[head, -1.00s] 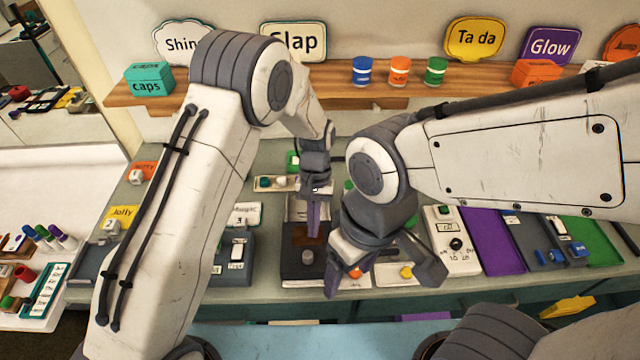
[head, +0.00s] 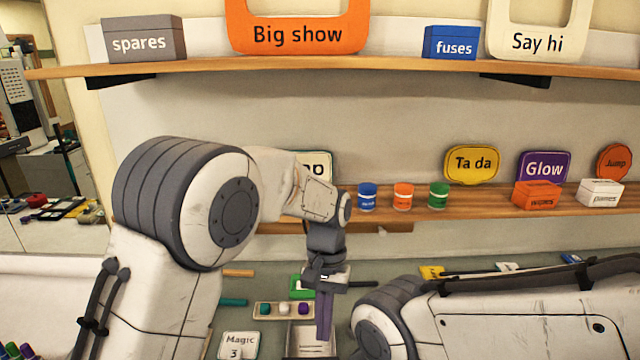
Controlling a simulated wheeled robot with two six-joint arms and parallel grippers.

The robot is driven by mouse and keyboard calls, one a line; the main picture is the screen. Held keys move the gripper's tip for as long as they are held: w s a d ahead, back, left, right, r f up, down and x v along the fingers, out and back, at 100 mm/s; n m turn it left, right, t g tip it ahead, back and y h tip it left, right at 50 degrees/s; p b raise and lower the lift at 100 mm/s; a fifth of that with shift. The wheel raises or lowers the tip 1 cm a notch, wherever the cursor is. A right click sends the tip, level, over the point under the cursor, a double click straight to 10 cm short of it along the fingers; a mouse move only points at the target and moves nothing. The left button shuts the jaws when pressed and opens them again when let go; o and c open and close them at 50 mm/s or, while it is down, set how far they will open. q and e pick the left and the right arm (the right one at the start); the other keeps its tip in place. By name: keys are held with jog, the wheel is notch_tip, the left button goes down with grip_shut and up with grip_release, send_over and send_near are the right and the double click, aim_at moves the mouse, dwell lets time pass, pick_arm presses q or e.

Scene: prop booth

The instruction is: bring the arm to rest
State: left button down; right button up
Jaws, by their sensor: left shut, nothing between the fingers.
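My left arm reaches in from the lower left and bends down at its wrist. My left gripper (head: 324,338) points downward above the bench, its purple fingers shut and empty. It is in front of an open-topped white box (head: 306,338) on the bench; I cannot tell how high it is above it. My right arm comes in from the lower right. Its gripper is below the picture's edge and hidden.
A small tray (head: 258,309) with coloured knobs lies left of the left gripper. A "Magic 3" card (head: 240,345) stands nearer. Behind, a lower shelf (head: 480,208) holds blue, orange and green jars and boxes. An upper shelf (head: 410,66) holds signs and boxes.

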pick_arm(q)
jog(key=s+a+m+t, duration=0.1)
jog(key=s+a+m, duration=0.1)
jog(key=s, duration=0.8)
jog(key=s+a+r+m+t+h+b, duration=0.1)
jog(key=s+a+m+t, duration=0.1)
jog(key=s, duration=0.8)
jog(key=shift+a+r, duration=0.15)
jog(key=shift+a, duration=0.6)
jog(key=shift+s, duration=0.1)
